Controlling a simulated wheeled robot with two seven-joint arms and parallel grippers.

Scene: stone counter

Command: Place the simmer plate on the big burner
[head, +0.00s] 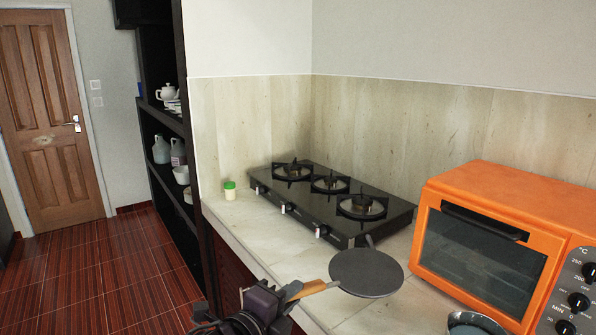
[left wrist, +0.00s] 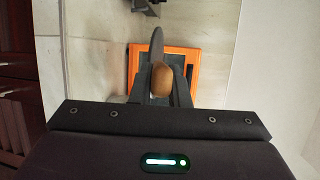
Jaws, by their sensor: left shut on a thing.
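The simmer plate (head: 366,272) is a flat dark grey disc with a wooden handle (head: 307,290). My left gripper (head: 287,297) is shut on the handle and holds the plate out over the counter, in front of the stove. In the left wrist view the handle end (left wrist: 161,80) sits between the fingers and the plate (left wrist: 157,45) shows edge-on. The black gas stove (head: 330,200) has three burners in a row. The big burner (head: 361,206) looks to be the nearest one, at the right end, and is bare. My right gripper is not in view.
An orange toaster oven (head: 505,245) stands right of the stove. A dark round dish (head: 475,323) lies in front of it. A small green-lidded jar (head: 229,191) stands left of the stove. The counter (head: 310,262) is clear before the stove.

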